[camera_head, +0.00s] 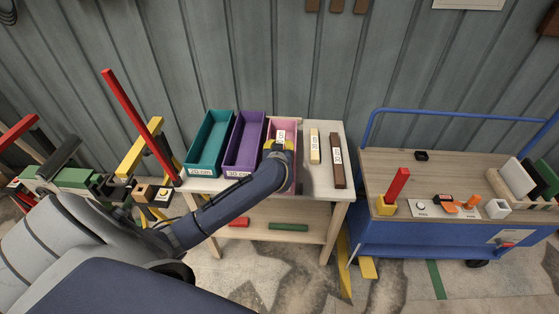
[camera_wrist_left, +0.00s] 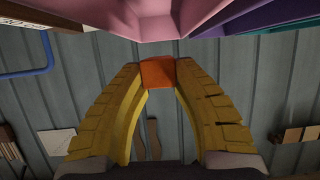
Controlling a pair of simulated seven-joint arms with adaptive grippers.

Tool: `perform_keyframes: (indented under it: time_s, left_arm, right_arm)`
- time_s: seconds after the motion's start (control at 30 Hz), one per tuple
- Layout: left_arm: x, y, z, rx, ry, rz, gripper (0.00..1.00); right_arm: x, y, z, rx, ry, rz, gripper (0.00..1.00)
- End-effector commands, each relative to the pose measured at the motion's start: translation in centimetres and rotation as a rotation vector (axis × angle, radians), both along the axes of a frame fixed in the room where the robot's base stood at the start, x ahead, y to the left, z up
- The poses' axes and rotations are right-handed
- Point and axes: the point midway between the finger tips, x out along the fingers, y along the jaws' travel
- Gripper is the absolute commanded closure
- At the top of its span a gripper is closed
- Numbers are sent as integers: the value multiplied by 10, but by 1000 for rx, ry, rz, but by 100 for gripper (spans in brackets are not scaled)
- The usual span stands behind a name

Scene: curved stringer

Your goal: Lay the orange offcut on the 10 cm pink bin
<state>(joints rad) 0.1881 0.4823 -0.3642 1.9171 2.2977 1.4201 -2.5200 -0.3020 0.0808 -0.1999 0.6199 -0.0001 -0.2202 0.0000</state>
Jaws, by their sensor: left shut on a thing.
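The pink bin (camera_head: 287,123) stands on the small table, right of the purple bin. Its front is hidden behind my left gripper (camera_head: 280,146), which is over it. In the left wrist view, the yellow fingers are shut on the orange offcut (camera_wrist_left: 158,73), held at their tips. The pink bin (camera_wrist_left: 168,28) shows just beyond the fingertips in that view; I cannot tell whether the offcut touches it. A white label (camera_head: 281,137) shows at the gripper in the head view, too small to read. My right gripper is not in view.
A teal bin (camera_head: 210,140) and a purple bin (camera_head: 245,140) stand left of the pink one. A cream strip (camera_head: 314,146) and a dark brown strip (camera_head: 338,168) lie to its right. A blue trolley (camera_head: 420,240) with several items stands further right.

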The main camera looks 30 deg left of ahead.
Motion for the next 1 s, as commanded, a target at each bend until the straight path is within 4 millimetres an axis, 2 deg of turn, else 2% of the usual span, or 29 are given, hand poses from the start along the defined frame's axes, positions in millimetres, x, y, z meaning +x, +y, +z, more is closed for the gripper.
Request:
perform_keyframes:
  time_s: [0.1,0.37,0.7,1.0]
  left_arm:
    - [-1,0,-17,-1,2,1,100]
    - [0,0,-30,-1,0,0,100]
    - [0,0,-67,-1,1,1,100]
    - [0,0,-71,0,-1,0,100]
  right_arm:
    - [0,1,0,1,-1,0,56]
    - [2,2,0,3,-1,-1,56]
    - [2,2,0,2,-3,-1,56]
    - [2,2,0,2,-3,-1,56]
